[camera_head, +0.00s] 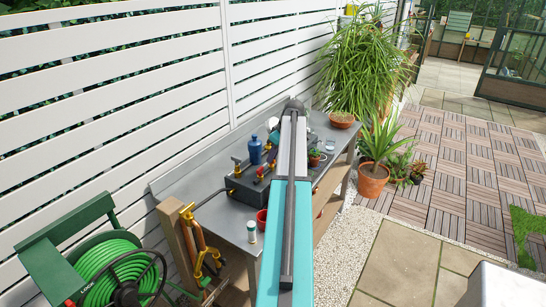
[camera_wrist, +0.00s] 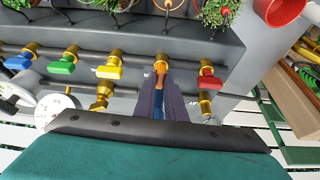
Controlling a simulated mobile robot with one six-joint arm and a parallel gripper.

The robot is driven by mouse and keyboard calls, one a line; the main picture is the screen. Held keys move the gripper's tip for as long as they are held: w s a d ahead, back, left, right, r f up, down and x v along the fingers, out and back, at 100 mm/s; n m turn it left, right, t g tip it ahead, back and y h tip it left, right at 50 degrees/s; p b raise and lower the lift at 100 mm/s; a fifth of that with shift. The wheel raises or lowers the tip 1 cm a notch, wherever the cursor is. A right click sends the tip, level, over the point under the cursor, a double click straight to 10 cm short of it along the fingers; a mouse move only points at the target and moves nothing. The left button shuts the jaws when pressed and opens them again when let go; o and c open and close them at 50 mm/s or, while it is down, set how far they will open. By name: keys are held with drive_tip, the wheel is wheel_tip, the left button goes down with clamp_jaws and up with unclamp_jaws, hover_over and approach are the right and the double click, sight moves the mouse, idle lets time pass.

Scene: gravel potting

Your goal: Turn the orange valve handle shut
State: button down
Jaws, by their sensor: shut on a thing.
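In the head view my teal arm reaches over the workbench and hides the gripper and the orange handle.
Close beside it are a yellow handle (camera_wrist: 108,72) on the left and a red handle (camera_wrist: 209,77) on the right. A blue bottle (camera_head: 255,151) stands on the metal bench (camera_head: 212,206) against the white fence.

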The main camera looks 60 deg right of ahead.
drive_tip(key=m+h+b, duration=0.1)
drive_tip(key=m, duration=0.2)
drive_tip(key=shift+a+m, duration=0.15)
drive_tip(key=shift+m, duration=0.15)
drive_tip(key=m+h, duration=0.1)
drive_tip(key=m, duration=0.1)
drive_tip(key=m+g+h+b, duration=0.1)
drive_tip(key=m, duration=0.1)
drive_tip(key=shift+w+a+m, duration=0.1)
drive_tip(key=shift+w+m, duration=0.05)
drive_tip(key=shift+m, duration=0.15)
drive_tip(key=m, duration=0.2)
drive_tip(key=m+g+h+b, duration=0.1)
drive_tip(key=m, duration=0.1)
drive_tip(key=shift+w+g, duration=0.15)
drive_tip(key=shift+g, duration=0.15)
drive_tip(key=m+g, duration=0.1)
drive_tip(key=m, duration=0.4)
drive_tip(key=shift+w+g+b, duration=0.15)
drive_tip(key=shift+g+b, duration=0.2)
drive_tip(key=shift+g, duration=0.05)
drive_tip(key=c, duration=1.8)
unclamp_jaws()
drive_tip(key=shift+a, duration=0.1)
